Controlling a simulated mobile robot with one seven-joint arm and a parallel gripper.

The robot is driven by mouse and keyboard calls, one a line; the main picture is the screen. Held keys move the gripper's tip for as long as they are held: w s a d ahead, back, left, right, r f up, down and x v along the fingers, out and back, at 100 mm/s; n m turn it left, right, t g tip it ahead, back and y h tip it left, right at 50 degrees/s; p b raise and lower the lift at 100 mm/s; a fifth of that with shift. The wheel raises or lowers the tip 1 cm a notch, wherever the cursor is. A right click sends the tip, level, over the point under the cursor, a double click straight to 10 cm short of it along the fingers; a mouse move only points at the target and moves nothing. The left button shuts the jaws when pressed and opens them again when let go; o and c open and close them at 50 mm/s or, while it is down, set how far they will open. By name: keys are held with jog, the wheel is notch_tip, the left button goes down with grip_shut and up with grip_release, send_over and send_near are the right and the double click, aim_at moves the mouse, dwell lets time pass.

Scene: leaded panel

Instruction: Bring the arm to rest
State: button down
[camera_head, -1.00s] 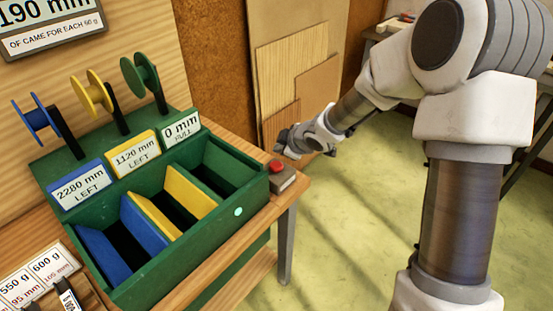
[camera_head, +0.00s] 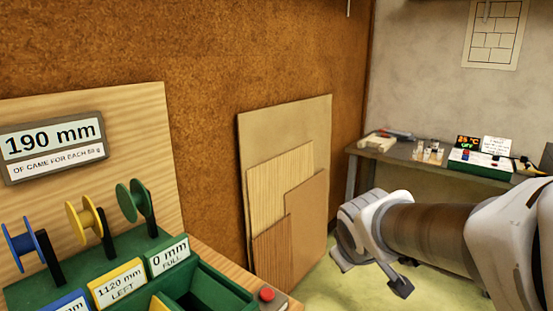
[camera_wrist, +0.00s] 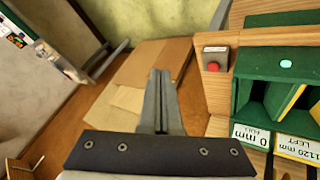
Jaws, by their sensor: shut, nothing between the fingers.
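My gripper (camera_wrist: 160,85) is shut and empty in the wrist view, its two fingers together in the middle of the picture. In the head view my arm reaches in from the right edge, and its white wrist end (camera_head: 362,225) hangs over open floor, to the right of the bench and in front of the leaning boards. The fingers are hard to make out there. Nothing touches the gripper.
A green rack (camera_head: 215,290) with blue, yellow and green spools stands on the wooden bench at left, beside a red button (camera_head: 267,294). Boards (camera_head: 305,215) lean on the brown wall. A side table (camera_head: 400,152) with instruments stands at back right.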

jog(key=s+r+m+g, duration=0.1)
jog(key=s+m, duration=0.2)
jog(key=s, duration=0.5)
jog(key=s+r+m+y+p, duration=0.1)
jog(key=s+r+m, duration=0.1)
jog(key=s, duration=0.7)
jog(key=shift+m+g+y, duration=0.3)
jog(key=shift+m+g, duration=0.1)
